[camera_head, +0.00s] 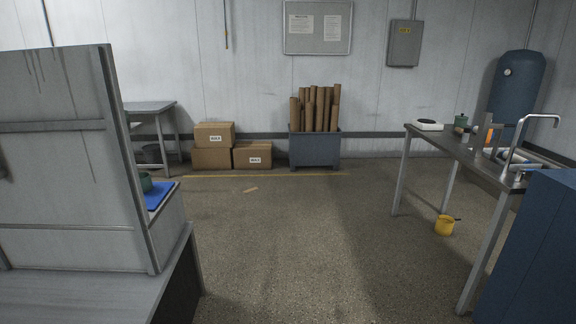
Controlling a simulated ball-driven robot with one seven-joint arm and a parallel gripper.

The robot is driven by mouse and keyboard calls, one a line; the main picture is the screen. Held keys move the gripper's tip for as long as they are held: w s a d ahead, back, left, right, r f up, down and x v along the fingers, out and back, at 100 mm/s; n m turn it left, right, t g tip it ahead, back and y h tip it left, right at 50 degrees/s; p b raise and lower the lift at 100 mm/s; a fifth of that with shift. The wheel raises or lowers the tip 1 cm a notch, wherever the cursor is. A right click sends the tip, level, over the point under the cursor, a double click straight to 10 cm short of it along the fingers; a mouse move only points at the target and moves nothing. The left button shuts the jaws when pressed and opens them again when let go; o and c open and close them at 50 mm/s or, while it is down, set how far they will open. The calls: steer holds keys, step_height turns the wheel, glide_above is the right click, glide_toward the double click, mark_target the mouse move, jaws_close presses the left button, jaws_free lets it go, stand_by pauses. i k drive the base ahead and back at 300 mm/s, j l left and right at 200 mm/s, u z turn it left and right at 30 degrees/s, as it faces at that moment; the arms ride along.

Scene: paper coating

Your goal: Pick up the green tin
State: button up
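I cannot tell from here which one is the green tin. My gripper is not in view.
The speckled floor is clear in the middle. A blue cabinet (535,255) fills the lower right. Cardboard boxes (212,157) and a bin of cardboard tubes (315,150) stand along the back wall.

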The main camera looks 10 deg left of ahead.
mark_target(142, 182)
steer(key=i+l+u, duration=0.15)
steer(key=i+u, duration=0.3)
steer(key=i, duration=0.2)
steer(key=i+l+u, duration=0.95)
steer(key=i, duration=0.2)
steer(key=i+l+u, duration=0.5)
steer(key=l, duration=0.35)
steer(key=i+l+u, duration=0.1)
steer(key=i+l, duration=0.45)
steer(key=i+l+u, duration=0.1)
steer(key=i+l, duration=0.4)
steer(key=l, duration=0.25)
